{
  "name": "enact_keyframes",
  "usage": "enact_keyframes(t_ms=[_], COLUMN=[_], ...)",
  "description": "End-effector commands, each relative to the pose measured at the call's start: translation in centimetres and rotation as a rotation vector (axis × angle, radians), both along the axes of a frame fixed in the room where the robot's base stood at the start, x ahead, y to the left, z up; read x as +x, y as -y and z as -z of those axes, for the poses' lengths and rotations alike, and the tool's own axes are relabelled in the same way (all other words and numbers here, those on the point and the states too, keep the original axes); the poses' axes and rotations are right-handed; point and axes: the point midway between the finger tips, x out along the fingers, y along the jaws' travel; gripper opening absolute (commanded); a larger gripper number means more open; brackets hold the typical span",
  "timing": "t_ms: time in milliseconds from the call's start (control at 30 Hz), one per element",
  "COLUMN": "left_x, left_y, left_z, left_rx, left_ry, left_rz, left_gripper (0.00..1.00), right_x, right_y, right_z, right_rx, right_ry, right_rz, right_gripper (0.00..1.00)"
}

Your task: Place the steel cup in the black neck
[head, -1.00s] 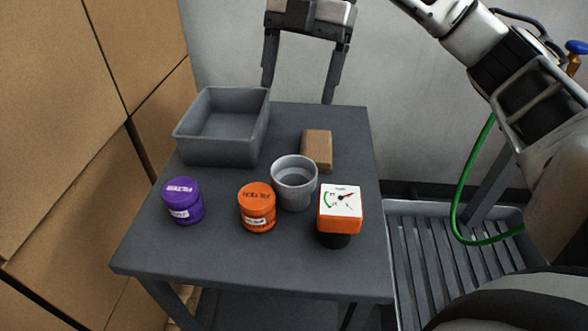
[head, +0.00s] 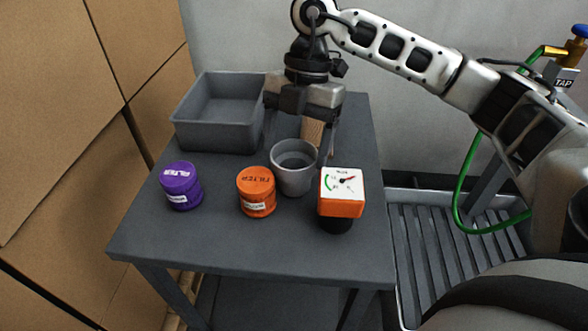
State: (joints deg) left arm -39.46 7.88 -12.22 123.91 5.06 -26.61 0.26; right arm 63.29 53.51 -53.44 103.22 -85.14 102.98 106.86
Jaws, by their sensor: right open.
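The steel cup (head: 294,183) is a grey, open-topped cup standing upright on the dark grey table, between the orange filter jar and the gauge. I cannot tell whether a finger touches the cup. I cannot make out a black neck that takes the cup. My left gripper is not in view.
An orange gauge block (head: 342,190) on a black base stands close right of the cup. An orange filter jar (head: 256,192) and a purple one (head: 182,187) stand left. The table's front (head: 250,255) is clear.

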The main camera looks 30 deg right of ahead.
Motion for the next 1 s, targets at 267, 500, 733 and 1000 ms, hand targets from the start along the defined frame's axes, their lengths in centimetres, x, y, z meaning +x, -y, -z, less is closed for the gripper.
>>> enact_keyframes(t_ms=[267, 500, 733, 1000], left_x=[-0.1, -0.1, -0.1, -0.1], left_y=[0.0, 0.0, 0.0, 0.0], left_z=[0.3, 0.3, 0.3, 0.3], left_rx=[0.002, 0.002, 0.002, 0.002], left_ry=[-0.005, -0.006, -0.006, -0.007], left_rz=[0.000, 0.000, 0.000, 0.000], left_gripper=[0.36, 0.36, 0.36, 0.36], right_x=[-0.4, -0.4, -0.3, -0.3], right_y=[-0.6, -0.6, -0.6, -0.6], right_z=[2.3, 2.3, 2.2, 1.6], right_rx=[0.001, 0.001, 0.001, 0.002], right_ry=[0.001, 0.001, 0.002, 0.005], right_rz=[-0.001, -0.001, 0.000, 0.000], right_gripper=[0.77, 0.58, 0.40, 0.40])
